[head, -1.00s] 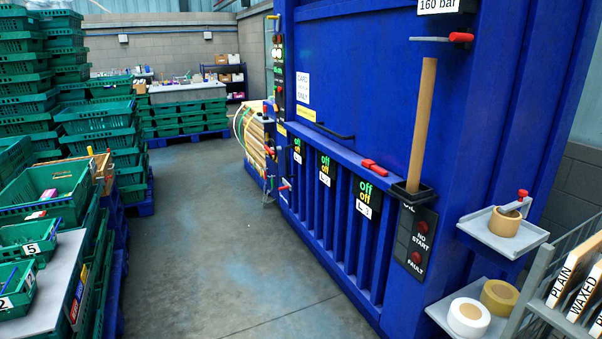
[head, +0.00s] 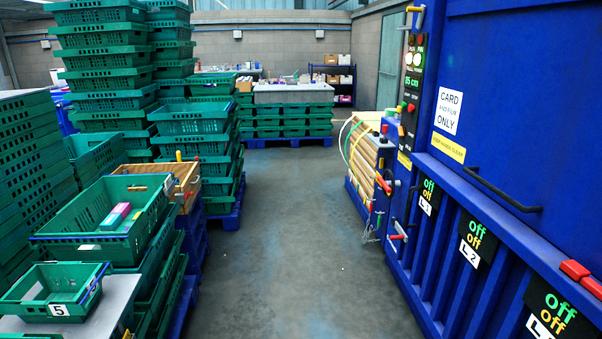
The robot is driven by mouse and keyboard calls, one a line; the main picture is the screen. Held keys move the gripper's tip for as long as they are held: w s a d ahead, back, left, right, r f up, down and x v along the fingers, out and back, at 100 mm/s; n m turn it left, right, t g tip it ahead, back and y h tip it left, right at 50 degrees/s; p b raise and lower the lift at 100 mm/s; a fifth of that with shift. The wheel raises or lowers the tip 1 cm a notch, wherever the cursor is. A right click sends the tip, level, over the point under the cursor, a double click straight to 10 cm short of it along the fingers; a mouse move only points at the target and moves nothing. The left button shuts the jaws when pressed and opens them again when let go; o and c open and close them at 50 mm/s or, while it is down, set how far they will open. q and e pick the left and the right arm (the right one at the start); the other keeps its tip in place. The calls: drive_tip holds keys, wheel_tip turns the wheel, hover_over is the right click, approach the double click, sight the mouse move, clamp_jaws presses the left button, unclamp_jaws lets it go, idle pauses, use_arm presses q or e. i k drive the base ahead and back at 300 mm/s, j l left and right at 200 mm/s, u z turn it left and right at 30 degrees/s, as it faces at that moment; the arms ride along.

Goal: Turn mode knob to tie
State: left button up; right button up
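A big blue baler (head: 475,120) stands along the right side. A narrow dark control panel (head: 412,85) is on its far front edge, with small buttons, a green "35 cm" display and a red knob or button (head: 411,107). Which control is the mode knob, and its setting, are too small to tell. Neither of my grippers is in the head view.
Stacked green crates (head: 105,70) and a crate with small boxes (head: 105,225) line the left. A banded bale (head: 368,150) sits beyond the baler. The grey floor aisle (head: 285,230) between them is clear.

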sight(401, 130)
drive_tip(key=i+z, duration=0.25)
drive_tip(key=i, duration=0.35)
drive_tip(key=i+j+z, duration=0.1)
drive_tip(key=i+z, duration=0.2)
drive_tip(key=i, duration=0.35)
drive_tip(key=i+j+z, duration=0.25)
drive_tip(key=i, duration=0.35)
